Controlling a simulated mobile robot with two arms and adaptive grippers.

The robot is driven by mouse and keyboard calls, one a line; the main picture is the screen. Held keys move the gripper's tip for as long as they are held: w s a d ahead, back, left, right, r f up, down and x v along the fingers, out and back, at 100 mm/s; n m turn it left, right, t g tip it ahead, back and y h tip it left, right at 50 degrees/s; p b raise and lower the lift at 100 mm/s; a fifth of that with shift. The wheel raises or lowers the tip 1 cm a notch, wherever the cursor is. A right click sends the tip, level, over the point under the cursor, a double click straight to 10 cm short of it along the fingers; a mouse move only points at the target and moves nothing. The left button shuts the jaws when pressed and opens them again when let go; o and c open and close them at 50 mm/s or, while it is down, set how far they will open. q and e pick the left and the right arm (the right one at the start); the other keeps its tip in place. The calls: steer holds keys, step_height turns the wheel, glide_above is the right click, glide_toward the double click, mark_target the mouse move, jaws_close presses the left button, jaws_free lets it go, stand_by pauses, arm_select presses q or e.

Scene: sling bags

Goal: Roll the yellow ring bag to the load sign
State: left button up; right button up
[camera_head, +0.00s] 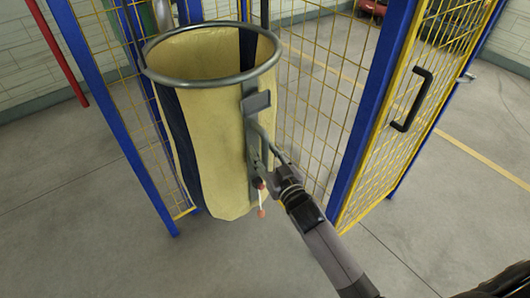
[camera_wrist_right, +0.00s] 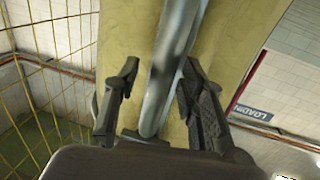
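The yellow ring bag (camera_head: 215,130) stands upright inside a wire-mesh enclosure, with a grey ring (camera_head: 212,82) around its open top and dark panels. A grey metal frame (camera_head: 252,130) runs down its near side. My right gripper (camera_head: 268,178) is at the lower part of this frame. In the right wrist view, the fingers of my right gripper (camera_wrist_right: 158,75) stand on either side of a grey bar (camera_wrist_right: 168,70), with a gap visible on the left. The yellow bag cloth (camera_wrist_right: 225,50) is behind it. My left gripper is out of view.
Blue posts (camera_head: 110,110) and yellow mesh panels (camera_head: 315,90) stand close on both sides of the bag. A mesh door with a black handle (camera_head: 411,100) is at right. Bare concrete floor (camera_head: 90,230) lies in front.

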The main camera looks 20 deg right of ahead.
steer(key=shift+c, duration=0.3)
jaws_close()
stand_by(0.5)
